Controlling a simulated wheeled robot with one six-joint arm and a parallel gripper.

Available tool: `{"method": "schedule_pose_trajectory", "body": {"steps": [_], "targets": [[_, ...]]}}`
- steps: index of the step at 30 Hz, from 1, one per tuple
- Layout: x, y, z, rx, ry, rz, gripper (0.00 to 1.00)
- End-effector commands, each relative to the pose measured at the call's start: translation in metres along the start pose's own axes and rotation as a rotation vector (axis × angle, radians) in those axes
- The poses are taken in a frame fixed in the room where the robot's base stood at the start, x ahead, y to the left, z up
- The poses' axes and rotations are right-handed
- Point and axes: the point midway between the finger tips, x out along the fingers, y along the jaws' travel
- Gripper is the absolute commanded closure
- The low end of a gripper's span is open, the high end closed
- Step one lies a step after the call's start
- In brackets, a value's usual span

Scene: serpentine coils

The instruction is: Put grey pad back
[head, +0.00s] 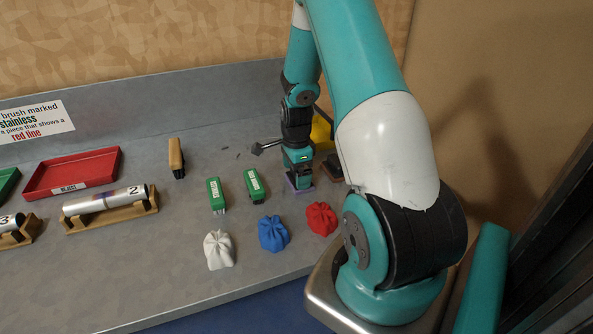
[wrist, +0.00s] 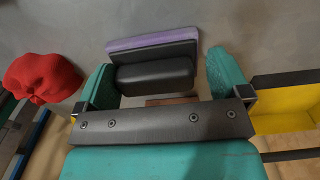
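A block with a dark handle and a purple pad edge (wrist: 150,41) lies between my gripper's fingers in the wrist view. Its purple edge also shows under the gripper in the head view (head: 291,183). My gripper (wrist: 160,75) is open around the dark handle; a small gap shows at the right finger. In the head view my gripper (head: 298,175) is low at the bench. A second dark block with a brownish base (head: 333,168) stands just right of it, partly hidden by my arm. I cannot pick out a plainly grey pad.
A yellow bin (head: 321,132) stands behind my arm. A red tray (head: 72,173) and tubes on wooden cradles (head: 110,212) are farther left.

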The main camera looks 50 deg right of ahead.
Motion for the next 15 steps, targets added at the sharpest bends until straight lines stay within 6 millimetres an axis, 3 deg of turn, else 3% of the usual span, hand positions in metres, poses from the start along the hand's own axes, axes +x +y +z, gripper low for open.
{"method": "schedule_pose_trajectory", "body": {"steps": [10,15], "targets": [[-0.006,0.000,0.000,0.000,0.000,0.000,0.00],[-0.035,-0.001,0.000,0.000,0.000,-0.006,0.00]]}}
